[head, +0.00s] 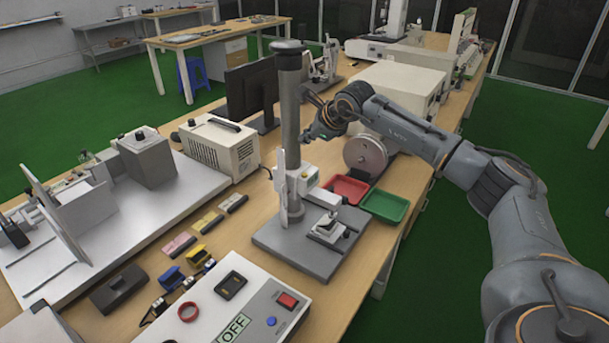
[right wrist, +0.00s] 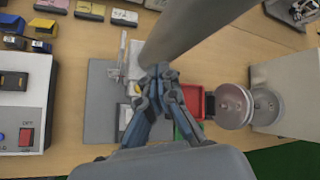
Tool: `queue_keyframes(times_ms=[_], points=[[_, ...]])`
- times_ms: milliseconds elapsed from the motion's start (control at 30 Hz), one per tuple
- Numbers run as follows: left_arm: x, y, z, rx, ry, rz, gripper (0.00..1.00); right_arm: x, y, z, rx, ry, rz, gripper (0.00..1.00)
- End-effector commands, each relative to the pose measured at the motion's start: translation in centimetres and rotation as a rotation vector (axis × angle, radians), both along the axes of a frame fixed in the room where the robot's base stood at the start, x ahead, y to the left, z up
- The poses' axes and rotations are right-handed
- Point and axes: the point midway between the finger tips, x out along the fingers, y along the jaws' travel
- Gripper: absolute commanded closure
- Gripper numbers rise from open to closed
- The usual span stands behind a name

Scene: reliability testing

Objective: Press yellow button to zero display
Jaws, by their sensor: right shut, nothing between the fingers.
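A measuring stand has a grey base (head: 283,248) and a thick grey column (head: 290,95). A white gauge unit (head: 304,178) is mounted low on the column, above a small fixture (head: 329,231). I cannot clearly make out a yellow button in the head view. In the right wrist view, the column (right wrist: 190,30) rises close beyond my fingers, and the base (right wrist: 101,95) lies below left. The gauge is largely hidden there behind my gripper. My right gripper (head: 306,138) is shut and empty, beside the column and above the gauge. My left gripper is out of view.
A red tray (head: 347,190) and a green tray (head: 385,206) lie right of the stand, near a round metal disc (head: 365,156). A control box (head: 262,292) with a red switch stands in front. A beige box (head: 220,145) and a dark monitor (head: 251,92) stand left.

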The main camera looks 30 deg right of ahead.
Motion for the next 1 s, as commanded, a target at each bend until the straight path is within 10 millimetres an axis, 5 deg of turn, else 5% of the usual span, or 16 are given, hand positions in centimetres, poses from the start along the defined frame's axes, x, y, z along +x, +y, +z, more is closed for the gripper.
queue_keyframes(times_ms=[600, 1000], points=[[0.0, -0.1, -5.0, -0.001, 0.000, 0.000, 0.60, 0.0, 0.0, -7.9, 0.001, 0.000, -0.001, 1.00], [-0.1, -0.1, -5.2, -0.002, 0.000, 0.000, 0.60, 0.0, 0.0, -8.3, 0.001, -0.001, 0.001, 1.00]])
